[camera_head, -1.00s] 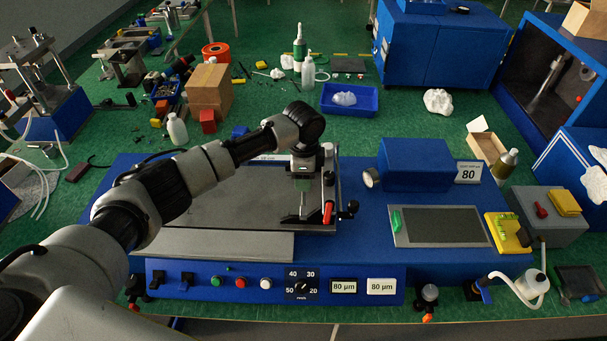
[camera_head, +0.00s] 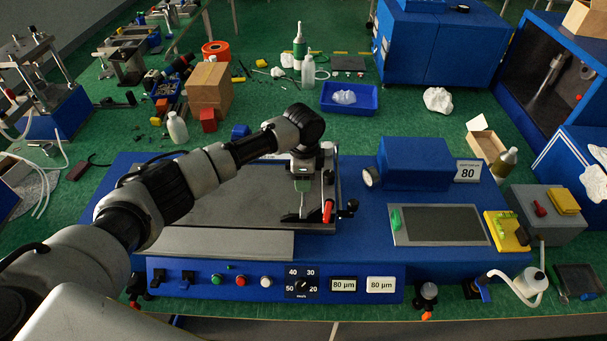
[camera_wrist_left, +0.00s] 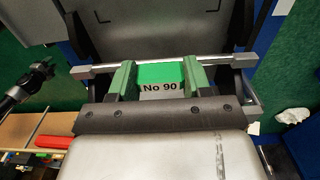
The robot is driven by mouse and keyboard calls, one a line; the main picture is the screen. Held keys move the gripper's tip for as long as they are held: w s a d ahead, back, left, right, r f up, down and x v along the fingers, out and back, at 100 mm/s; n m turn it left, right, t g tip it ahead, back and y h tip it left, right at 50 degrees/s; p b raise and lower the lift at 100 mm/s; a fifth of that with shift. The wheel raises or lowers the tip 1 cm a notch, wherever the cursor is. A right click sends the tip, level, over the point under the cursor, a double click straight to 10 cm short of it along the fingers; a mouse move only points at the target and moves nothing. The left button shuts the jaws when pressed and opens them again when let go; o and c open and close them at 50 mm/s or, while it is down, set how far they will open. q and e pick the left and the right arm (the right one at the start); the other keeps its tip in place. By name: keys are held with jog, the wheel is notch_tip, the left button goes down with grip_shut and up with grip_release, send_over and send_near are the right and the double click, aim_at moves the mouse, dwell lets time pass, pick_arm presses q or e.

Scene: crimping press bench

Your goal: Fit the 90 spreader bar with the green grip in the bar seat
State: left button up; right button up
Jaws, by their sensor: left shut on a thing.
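My left gripper (camera_head: 302,187) points down over the right part of the coater's flat grey plate (camera_head: 235,205). In the left wrist view its green fingers (camera_wrist_left: 159,76) are shut on the green grip of the 90 spreader bar (camera_wrist_left: 161,73), labelled "No 90". Dark side arms and a metal bracket (camera_wrist_left: 251,103) lie close to the bar's ends, likely the bar seat. I cannot tell whether the bar touches them. My right gripper is not in view.
A red-handled part (camera_head: 328,211) and black knob (camera_head: 348,209) are just right of my gripper. The plate's left part is clear.

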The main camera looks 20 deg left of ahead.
pick_arm(q)
jog(key=shift+s+f+b, duration=0.1)
jog(key=shift+f+b, duration=0.5)
jog(key=shift+f, duration=0.8)
jog(key=o, duration=1.1)
jog(key=shift+f, duration=0.1)
jog(key=shift+r, duration=0.5)
notch_tip(320, 180, up, 10)
jog(key=b, duration=0.3)
